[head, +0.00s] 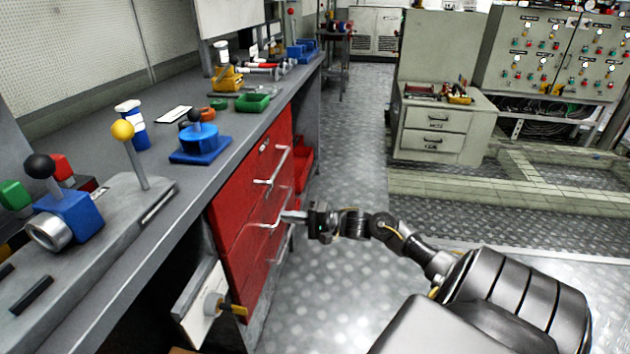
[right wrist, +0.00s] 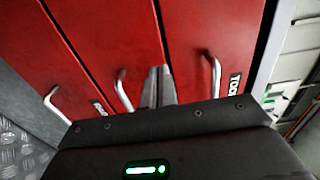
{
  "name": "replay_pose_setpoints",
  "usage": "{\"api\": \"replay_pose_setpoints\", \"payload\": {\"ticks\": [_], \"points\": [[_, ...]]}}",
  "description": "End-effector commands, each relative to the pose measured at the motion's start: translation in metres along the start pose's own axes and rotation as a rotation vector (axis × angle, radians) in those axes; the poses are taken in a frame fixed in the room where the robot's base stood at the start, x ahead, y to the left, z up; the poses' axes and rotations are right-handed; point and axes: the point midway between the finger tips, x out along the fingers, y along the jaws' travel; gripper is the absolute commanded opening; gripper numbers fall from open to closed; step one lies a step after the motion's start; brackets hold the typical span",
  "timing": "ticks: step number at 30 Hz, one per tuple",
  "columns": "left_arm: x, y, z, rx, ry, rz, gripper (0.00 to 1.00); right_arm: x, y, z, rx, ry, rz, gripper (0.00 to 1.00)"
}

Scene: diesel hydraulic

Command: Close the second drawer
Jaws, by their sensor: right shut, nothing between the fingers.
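The red drawer cabinet (head: 240,195) stands under the workbench in the head view, with silver bar handles on its stacked fronts. The second drawer (head: 245,238) is the middle front; its handle (head: 268,225) shows below the top one. My right gripper (head: 290,215) is shut and empty, its tips at the middle front near that handle. In the right wrist view the shut fingers (right wrist: 158,88) point at the red front beside the middle handle (right wrist: 122,92), not around it. Contact is unclear. No wide gap shows at the second drawer. My left gripper is out of view.
The top drawer handle (head: 272,168) sticks out just above my gripper. The workbench (head: 95,260) runs along the left with levers and a blue device (head: 200,142). A white panel (head: 200,305) stands out below it. The metal floor (head: 345,110) ahead is clear.

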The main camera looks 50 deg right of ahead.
Motion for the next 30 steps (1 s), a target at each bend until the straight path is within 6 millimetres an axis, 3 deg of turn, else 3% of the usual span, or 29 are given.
{"api": "replay_pose_setpoints", "payload": {"ticks": [6, 12, 26, 30], "points": [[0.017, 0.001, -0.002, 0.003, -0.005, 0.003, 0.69, -0.039, -0.001, 0.002, 0.000, -0.006, 0.000, 0.00], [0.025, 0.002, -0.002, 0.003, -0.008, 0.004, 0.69, -0.059, -0.001, 0.001, 0.000, -0.006, -0.001, 0.00], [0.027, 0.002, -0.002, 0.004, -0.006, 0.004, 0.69, -0.063, 0.000, 0.001, -0.004, -0.004, -0.002, 0.00], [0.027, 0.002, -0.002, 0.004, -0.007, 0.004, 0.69, -0.063, 0.005, -0.003, -0.114, 0.015, 0.026, 0.00]]}}
